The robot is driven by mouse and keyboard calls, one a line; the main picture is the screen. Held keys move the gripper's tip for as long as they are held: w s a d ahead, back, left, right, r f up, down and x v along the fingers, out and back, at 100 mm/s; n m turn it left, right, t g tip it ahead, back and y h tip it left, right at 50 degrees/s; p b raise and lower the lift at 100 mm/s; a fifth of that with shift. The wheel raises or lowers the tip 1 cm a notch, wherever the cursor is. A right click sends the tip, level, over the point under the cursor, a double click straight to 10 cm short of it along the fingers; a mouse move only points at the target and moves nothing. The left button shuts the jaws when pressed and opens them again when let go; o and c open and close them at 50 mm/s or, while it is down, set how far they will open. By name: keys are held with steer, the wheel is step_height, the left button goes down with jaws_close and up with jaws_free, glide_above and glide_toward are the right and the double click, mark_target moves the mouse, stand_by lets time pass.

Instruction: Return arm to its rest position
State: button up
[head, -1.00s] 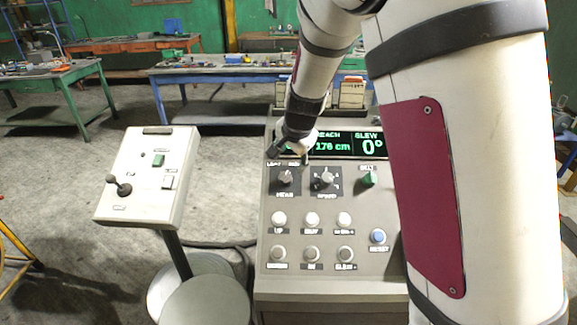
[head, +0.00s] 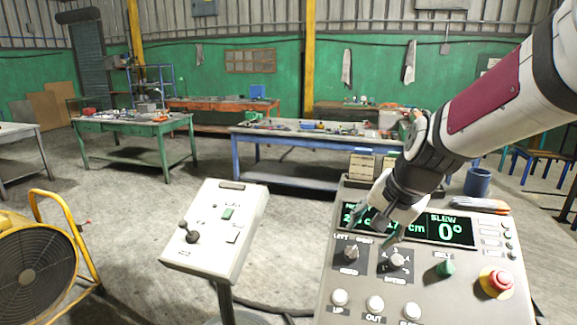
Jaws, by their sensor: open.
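My arm reaches in from the upper right of the head view. My gripper (head: 371,230) points down and to the left over the grey control console (head: 345,268), with its fingers apart and nothing seen between them. It covers part of the green-lit display (head: 449,230), where "SLEW 0°" is readable. I cannot tell whether the fingertips touch the panel.
A white pedestal box with a lever (head: 217,232) stands to the left. A yellow fan (head: 38,258) is at far left. Workbenches stand behind, with open floor between.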

steer(key=s+r+n, duration=0.2)
steer(key=s+n, duration=0.2)
steer(key=s, duration=0.7)
steer(key=s+d+r+n+h, duration=0.1)
steer(key=s+r+n, duration=0.2)
steer(key=s, duration=0.9)
steer(key=shift+r+n, duration=0.2)
steer(key=shift+n, duration=0.3)
